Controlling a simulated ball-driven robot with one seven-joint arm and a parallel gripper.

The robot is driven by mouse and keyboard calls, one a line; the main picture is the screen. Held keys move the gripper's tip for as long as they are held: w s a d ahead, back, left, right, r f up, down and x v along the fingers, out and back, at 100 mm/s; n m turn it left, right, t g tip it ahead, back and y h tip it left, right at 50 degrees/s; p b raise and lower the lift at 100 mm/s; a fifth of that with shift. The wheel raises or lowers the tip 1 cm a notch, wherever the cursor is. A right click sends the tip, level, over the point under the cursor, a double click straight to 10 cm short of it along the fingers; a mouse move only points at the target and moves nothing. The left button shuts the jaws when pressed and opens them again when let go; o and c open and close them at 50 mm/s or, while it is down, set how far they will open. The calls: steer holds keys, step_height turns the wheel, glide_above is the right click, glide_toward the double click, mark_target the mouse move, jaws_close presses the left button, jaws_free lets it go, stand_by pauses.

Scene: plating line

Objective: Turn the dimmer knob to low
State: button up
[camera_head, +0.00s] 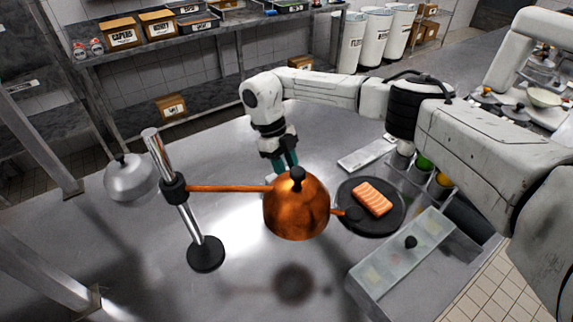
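A copper dome lamp (290,212) hangs over the steel counter on a copper arm (230,188) from a chrome post (190,220). It has a black cap (297,174) on top and a black-tipped handle (353,213) at its right. My gripper (284,164) points down just behind the dome, with teal fingers. The dome hides the fingertips, so I cannot tell whether they are open or shut or touch anything. A small pale thing (268,183) shows beside the fingers, partly hidden. I cannot make out a dimmer knob for certain.
A dark plate (388,226) with a salmon piece (372,198) sits right of the lamp. A clear-lidded bin (410,258) stands in front of it. A white tray (367,153) lies behind. The counter's front left is clear.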

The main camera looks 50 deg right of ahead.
steer(key=m+p, duration=0.1)
steer(key=m, duration=0.1)
steer(key=m+y+p, duration=0.1)
steer(key=m, duration=0.1)
steer(key=shift+d+r+y, duration=0.15)
steer(key=shift+r+y, duration=0.05)
steer(key=shift+y, duration=0.1)
steer(key=shift+d+f+m+t+y+p, duration=0.1)
steer(key=shift+m+t+y+p, duration=0.25)
steer(key=shift+m+p, duration=0.45)
steer(key=shift+m, duration=0.3)
steer(key=o, duration=1)
steer(key=shift+o, duration=0.2)
steer(key=b+v, duration=0.3)
steer(key=v, duration=0.7)
steer(key=shift+r, duration=0.35)
steer(key=shift+w, duration=0.1)
